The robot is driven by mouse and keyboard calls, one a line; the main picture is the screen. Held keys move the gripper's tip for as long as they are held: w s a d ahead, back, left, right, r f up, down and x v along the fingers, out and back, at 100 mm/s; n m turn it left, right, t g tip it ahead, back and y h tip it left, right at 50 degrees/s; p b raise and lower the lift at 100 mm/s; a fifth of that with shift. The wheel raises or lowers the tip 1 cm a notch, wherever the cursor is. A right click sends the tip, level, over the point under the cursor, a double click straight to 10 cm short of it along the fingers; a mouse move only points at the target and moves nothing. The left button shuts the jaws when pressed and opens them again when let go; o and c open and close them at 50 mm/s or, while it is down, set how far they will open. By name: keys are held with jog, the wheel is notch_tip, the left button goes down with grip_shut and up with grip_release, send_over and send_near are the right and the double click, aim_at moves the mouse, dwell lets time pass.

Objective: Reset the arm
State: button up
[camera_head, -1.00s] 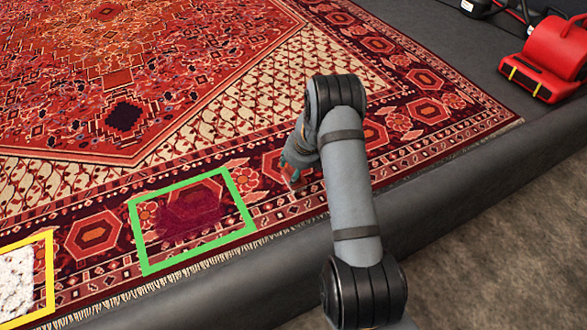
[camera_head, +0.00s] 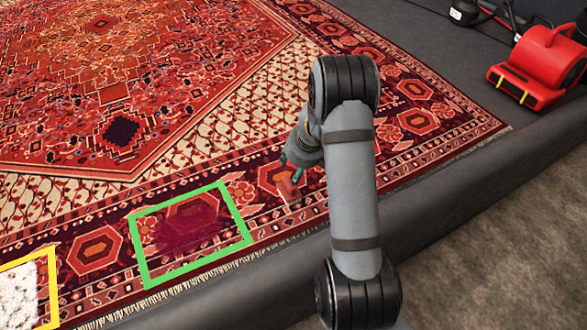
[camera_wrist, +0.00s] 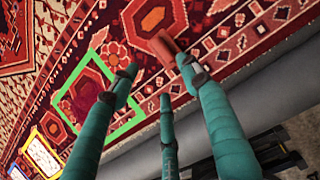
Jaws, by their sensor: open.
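My gripper (camera_wrist: 158,80) has three teal fingers with dark tips, spread apart with rug showing between them. In the head view it (camera_head: 294,163) hangs over the rug's front border, partly hidden by my arm. A small orange-red piece (camera_head: 288,187) shows just below the fingers. In the wrist view this piece (camera_wrist: 165,47) appears beside the right fingertip; I cannot tell whether they touch. The patterned red rug (camera_head: 250,110) lies flat beneath. A green-outlined area (camera_head: 137,250) to the left of the gripper frames a dark purple-red stain (camera_head: 187,230).
A yellow-outlined area (camera_head: 53,290) with white material (camera_head: 20,295) lies at the lower left. A dark raised edge (camera_head: 450,175) runs along the rug's front. A red machine (camera_head: 540,70) stands at the upper right. The rug's middle is clear.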

aim_at(288, 185)
jog(key=shift+f, duration=0.1)
jog(key=b+x, duration=0.5)
jog(key=x, duration=0.8)
jog(key=shift+s+f, duration=0.15)
notch_tip(288, 185, up, 4)
jog(key=p, duration=0.2)
jog(key=shift+d+p, duration=0.1)
jog(key=shift+p, duration=0.25)
jog(key=shift+r+p, duration=0.35)
jog(key=shift+r, duration=0.2)
